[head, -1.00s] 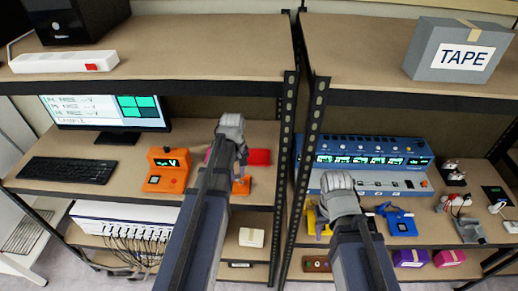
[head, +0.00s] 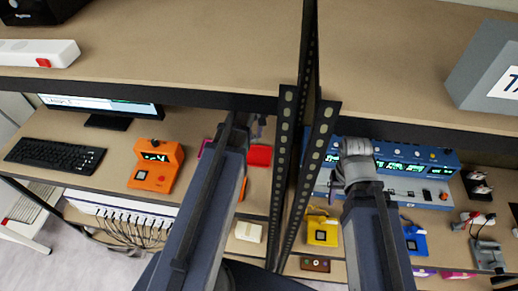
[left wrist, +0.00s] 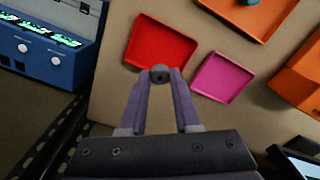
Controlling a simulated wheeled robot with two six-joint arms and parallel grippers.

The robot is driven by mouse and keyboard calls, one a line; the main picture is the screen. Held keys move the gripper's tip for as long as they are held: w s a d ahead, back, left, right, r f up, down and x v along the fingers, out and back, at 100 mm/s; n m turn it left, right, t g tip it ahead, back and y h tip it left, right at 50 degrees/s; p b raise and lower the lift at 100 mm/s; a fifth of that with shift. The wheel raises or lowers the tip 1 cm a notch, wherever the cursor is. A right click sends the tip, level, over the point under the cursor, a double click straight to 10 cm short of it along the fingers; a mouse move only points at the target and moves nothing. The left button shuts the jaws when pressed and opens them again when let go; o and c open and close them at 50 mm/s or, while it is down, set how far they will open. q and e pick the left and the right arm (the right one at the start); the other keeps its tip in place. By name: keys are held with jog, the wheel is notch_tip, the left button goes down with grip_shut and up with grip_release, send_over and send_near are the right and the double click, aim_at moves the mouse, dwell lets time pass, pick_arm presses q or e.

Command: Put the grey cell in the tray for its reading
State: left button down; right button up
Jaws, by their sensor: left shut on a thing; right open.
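The grey cell (left wrist: 159,75) is a small round piece with a dark centre, pinched between my left gripper's fingertips in the left wrist view. My left gripper (left wrist: 160,78) is shut on it, at the near edge of the red tray (left wrist: 163,46); I cannot tell the height. A magenta tray (left wrist: 223,77) lies right of the red one. An orange tray (left wrist: 252,12) beyond holds a dark teal piece. In the head view my left forearm hides the cell; the red tray (head: 259,156) shows beside it. My right gripper (head: 355,165) is open and empty before the blue instrument.
An orange meter (head: 155,166) with a lit display stands left of the trays. A keyboard (head: 54,155) lies farther left. Black rack posts (head: 282,165) stand between my arms, and the upper shelf (head: 165,45) overhangs. Yellow (head: 322,231) and blue (head: 415,243) devices sit at right.

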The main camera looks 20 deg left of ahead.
pick_arm(q)
jog(key=shift+w, duration=0.1)
jog(key=shift+f+b, duration=0.45)
jog(key=shift+b, duration=0.05)
jog(key=b, duration=0.5)
send_over(255, 156)
notch_tip(255, 156, down, 5)
jog(key=shift+r, duration=0.1)
jog(key=shift+f+b, duration=2)
jog(key=shift+f, duration=0.15)
jog(key=shift+f, duration=0.2)
jog(key=c, duration=0.6)
grip_release()
jog(key=shift+r, duration=0.25)
